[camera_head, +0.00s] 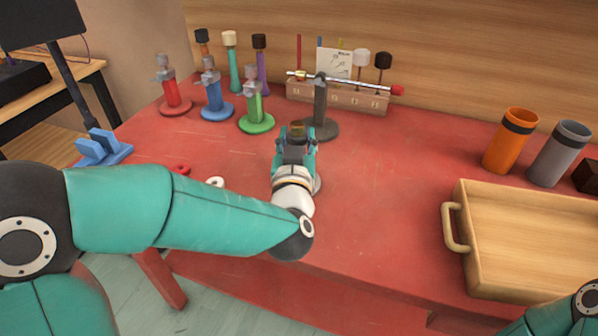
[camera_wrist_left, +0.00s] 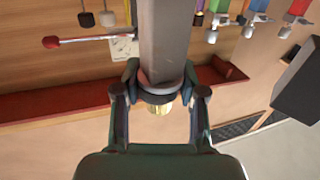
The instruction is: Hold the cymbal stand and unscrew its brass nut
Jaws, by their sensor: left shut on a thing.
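The cymbal stand is mostly hidden behind my left gripper in the head view; a bit of its grey base (camera_head: 318,184) shows at the right of my wrist. In the left wrist view, which looks upside down, its grey post (camera_wrist_left: 166,40) runs between my fingers. The brass nut (camera_wrist_left: 159,108) sits at the post's end, just past a dark collar; it also shows at the top in the head view (camera_head: 297,130). My left gripper (camera_head: 296,145) is shut on the post close below the nut. My right gripper is out of view; only part of that arm shows at lower right.
Behind stands a dark grey stand (camera_head: 320,108) carrying a red-tipped rod (camera_head: 350,83). Red (camera_head: 170,90), blue (camera_head: 213,92) and green (camera_head: 254,102) stands are left of it. A wooden tray (camera_head: 530,240) is at right. A red ring (camera_head: 181,169) and white ring (camera_head: 215,182) lie left.

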